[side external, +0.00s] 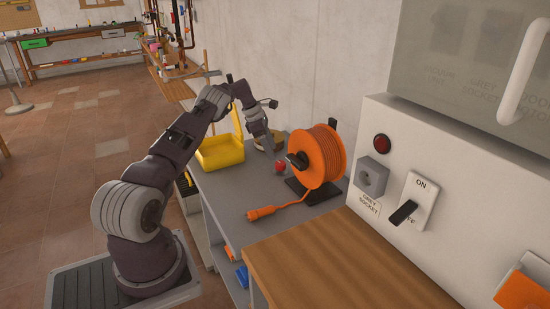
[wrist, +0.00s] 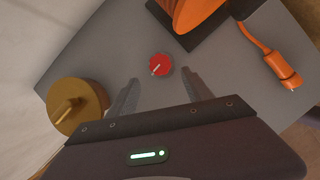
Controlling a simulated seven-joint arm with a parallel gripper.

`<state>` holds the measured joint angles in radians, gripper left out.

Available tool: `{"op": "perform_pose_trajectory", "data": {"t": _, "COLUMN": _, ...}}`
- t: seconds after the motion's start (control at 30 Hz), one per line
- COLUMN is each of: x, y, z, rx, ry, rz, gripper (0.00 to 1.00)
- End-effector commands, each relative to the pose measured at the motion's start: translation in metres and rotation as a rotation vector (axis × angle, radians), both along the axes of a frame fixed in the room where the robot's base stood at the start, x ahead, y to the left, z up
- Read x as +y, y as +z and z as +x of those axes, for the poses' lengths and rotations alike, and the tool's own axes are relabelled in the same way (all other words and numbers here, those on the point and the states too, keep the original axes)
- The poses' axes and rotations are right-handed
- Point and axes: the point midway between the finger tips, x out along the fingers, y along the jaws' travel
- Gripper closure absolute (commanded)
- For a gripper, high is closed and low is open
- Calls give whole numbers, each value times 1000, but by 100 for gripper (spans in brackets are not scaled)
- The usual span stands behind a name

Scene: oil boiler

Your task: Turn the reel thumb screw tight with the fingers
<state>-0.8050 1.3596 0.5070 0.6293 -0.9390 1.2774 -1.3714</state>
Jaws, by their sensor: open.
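A red round knob with a pale pointer mark, which looks like the reel thumb screw, is near the middle of the wrist view (wrist: 160,65) and left of the reel in the side view (side external: 280,167). The orange cable reel (side external: 325,150) stands on a dark base on the grey bench; part of it shows at the top of the wrist view (wrist: 190,12). My gripper (wrist: 160,77) is open and empty. Its fingers point toward the knob, one to each side in the picture, with the knob just beyond the tips. I see no contact.
A brass round object with a bar handle (wrist: 78,108) is left of my fingers in the wrist view. An orange plug and cable (side external: 262,212) lie on the bench front. A yellow open box (side external: 222,152) stands behind. A switch panel (side external: 400,190) is at right.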

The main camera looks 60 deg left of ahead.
Motion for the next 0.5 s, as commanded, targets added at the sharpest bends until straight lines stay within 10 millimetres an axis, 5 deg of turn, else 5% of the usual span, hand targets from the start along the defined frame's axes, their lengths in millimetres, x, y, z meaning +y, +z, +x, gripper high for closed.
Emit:
{"op": "perform_pose_trajectory", "data": {"t": 0.37, "x": 2, "y": 10, "z": -4, "rx": 2, "ry": 1, "rz": -1, "gripper": 41}}
{"op": "perform_pose_trajectory", "data": {"t": 0.5, "x": -5, "y": 13, "z": 8, "rx": -10, "ry": 140, "rz": -10, "gripper": 41}}
